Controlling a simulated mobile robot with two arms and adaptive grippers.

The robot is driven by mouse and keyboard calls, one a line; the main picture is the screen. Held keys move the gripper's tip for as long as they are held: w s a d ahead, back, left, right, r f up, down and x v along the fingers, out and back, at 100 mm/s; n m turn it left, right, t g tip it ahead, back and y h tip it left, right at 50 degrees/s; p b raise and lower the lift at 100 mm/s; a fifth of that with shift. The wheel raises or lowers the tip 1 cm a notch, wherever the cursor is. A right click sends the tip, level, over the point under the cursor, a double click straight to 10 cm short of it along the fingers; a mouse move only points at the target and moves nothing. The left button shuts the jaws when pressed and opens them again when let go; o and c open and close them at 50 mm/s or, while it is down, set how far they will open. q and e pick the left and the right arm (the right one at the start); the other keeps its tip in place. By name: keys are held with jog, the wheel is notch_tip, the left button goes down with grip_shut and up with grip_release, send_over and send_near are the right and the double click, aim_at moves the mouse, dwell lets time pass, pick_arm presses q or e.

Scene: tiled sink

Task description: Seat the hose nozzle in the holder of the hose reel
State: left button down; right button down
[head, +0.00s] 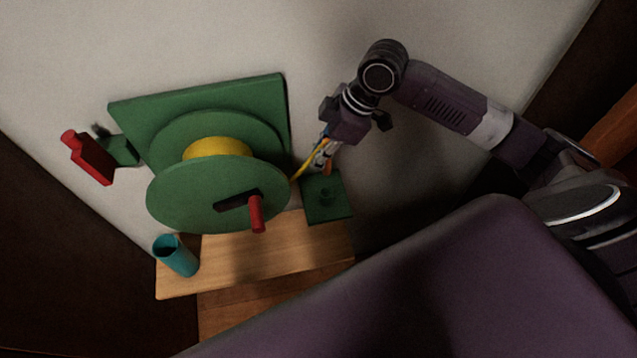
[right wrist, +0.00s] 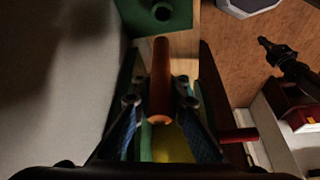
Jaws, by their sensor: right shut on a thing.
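The orange hose nozzle (right wrist: 160,85) is between the fingers of my right gripper (right wrist: 160,95), which is shut on it. In the head view only a small part of the nozzle (head: 328,168) shows below the right gripper (head: 325,156). The holder (head: 338,208) is a green plate with a round socket, at the right of the hose reel (head: 170,195). The nozzle is above the holder; in the right wrist view its far end appears apart from the socket of the holder (right wrist: 180,18). The yellow hose (head: 300,172) runs from the reel to the nozzle. My left gripper is not in view.
The reel's red crank handle (head: 257,214) sticks out in front. A teal cup (head: 176,257) stands on the wooden shelf (head: 270,252) below the reel. A red part (head: 90,158) on a green bracket is at the left. The wall above the reel is clear.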

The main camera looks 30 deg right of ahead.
notch_tip(320, 180, down, 12)
jog(key=shift+f+p, duration=0.1)
jog(key=shift+p, duration=0.75)
jog(key=shift+f, duration=0.1)
jog(key=shift+f, duration=0.15)
jog(key=c, duration=1.9)
grip_release()
jog(key=shift+c, duration=0.2)
